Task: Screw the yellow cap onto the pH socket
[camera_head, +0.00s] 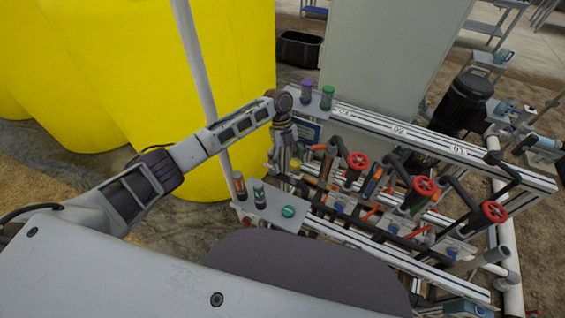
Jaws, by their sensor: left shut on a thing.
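My left gripper (284,163) reaches in over the left end of the skid and points down. It is shut on a small yellow piece, which looks like the yellow cap (295,163), partly hidden by the fingers. The cap is above or beside the near-left plate (271,213); its exact height is hard to tell. I cannot make out which fitting is the pH socket. My right gripper is not in view.
The near-left plate carries an orange-topped bottle (239,185), a teal-topped bottle (259,196) and a flat teal disc (288,211). Purple-topped (306,92) and green-topped (327,97) bottles stand behind. Red valve wheels (423,186) and pipes crowd the right. A pale post (196,62) rises beside my left arm.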

